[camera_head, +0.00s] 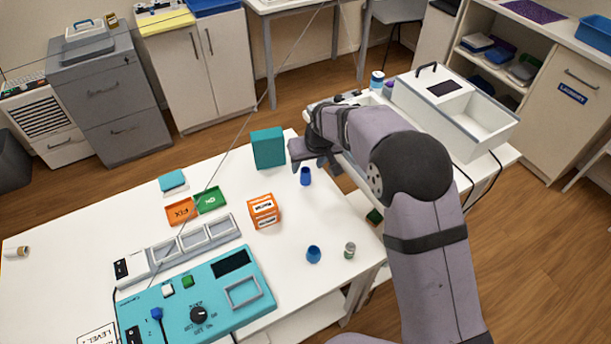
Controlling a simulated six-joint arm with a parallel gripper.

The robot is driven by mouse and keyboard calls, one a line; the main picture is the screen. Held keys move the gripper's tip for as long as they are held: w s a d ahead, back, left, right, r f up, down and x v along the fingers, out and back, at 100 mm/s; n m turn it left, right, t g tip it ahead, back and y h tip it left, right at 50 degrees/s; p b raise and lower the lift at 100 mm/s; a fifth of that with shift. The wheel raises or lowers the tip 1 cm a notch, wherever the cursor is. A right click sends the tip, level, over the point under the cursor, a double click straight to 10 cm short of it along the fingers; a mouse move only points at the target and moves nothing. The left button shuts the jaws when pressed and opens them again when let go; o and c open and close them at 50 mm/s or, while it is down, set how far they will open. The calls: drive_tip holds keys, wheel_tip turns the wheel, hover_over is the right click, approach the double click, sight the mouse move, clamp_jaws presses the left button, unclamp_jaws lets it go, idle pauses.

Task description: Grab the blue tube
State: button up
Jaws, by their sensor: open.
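A small dark-blue tube (305,177) stands upright on the white table (335,215), near its right side. My gripper (306,157) is open and hangs just behind and above the tube, with nothing seen between its fingers. The fingers are small and dark in this view, so the exact gap to the tube is hard to judge. A second blue item, a rounder cup-like piece (313,254), stands nearer the front edge of the table.
A teal block (268,148) stands left of my gripper. An orange box (263,211) and a grey-capped vial (350,250) are nearby. A teal control panel (215,310) fills the front left. A white machine (490,130) stands at right. Bare table surrounds the tube's front.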

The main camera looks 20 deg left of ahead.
sight(306, 171)
drive_tip(key=shift+p+x, duration=1.15)
drive_tip(key=shift+x, duration=1.6)
drive_tip(key=shift+s+d, duration=0.1)
drive_tip(key=shift+s, duration=0.05)
drive_tip(key=c, duration=1.1)
